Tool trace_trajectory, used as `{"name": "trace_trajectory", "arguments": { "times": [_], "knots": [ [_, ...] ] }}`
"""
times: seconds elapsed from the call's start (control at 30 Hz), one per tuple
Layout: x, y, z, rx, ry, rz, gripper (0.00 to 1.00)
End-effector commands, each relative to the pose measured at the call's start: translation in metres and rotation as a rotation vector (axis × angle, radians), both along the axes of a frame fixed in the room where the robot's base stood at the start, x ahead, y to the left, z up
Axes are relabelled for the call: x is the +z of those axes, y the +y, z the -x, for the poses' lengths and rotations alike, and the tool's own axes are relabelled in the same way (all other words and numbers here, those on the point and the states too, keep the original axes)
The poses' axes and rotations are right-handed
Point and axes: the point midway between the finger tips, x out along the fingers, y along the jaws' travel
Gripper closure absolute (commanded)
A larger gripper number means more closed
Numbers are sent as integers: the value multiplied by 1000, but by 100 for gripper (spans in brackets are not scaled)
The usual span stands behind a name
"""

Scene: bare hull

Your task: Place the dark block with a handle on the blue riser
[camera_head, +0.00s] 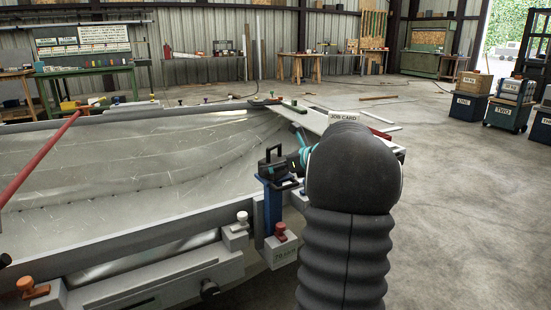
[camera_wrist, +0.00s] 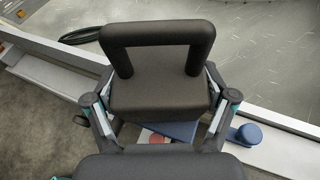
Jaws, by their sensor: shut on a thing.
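The dark block with a handle (camera_wrist: 160,94) fills the middle of the wrist view, with its handle arching above it. My gripper (camera_wrist: 161,82) is shut on its body, one finger on each side. In the head view the block (camera_head: 273,170) shows upright at the tip of my gripper, directly over the blue riser (camera_head: 272,209). I cannot tell whether its underside touches the riser. Part of the blue riser (camera_wrist: 183,130) shows beneath the block in the wrist view; most of its top is hidden.
A large metal hull panel (camera_head: 130,165) in a grey frame lies to the left. A red knob (camera_head: 280,230) and a white knob (camera_head: 242,216) stand close to the riser. A blue knob (camera_wrist: 248,134) is right of my gripper. Open concrete floor lies right.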

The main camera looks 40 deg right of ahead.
Motion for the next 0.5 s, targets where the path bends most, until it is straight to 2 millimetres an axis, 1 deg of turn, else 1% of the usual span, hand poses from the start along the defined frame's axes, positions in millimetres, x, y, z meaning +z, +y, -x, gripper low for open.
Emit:
{"name": "trace_trajectory", "arguments": {
  "times": [0.03,0.1,0.37,0.4,0.47,0.5],
  "knots": [
    [4,0,0,0,-7,3,87],
    [4,0,0,0,-7,4,87],
    [1,0,0,0,-6,3,87],
    [-3,0,0,0,-1,1,15],
    [-3,0,0,0,0,1,0],
    [-3,0,0,0,-1,1,0]
  ]
}}
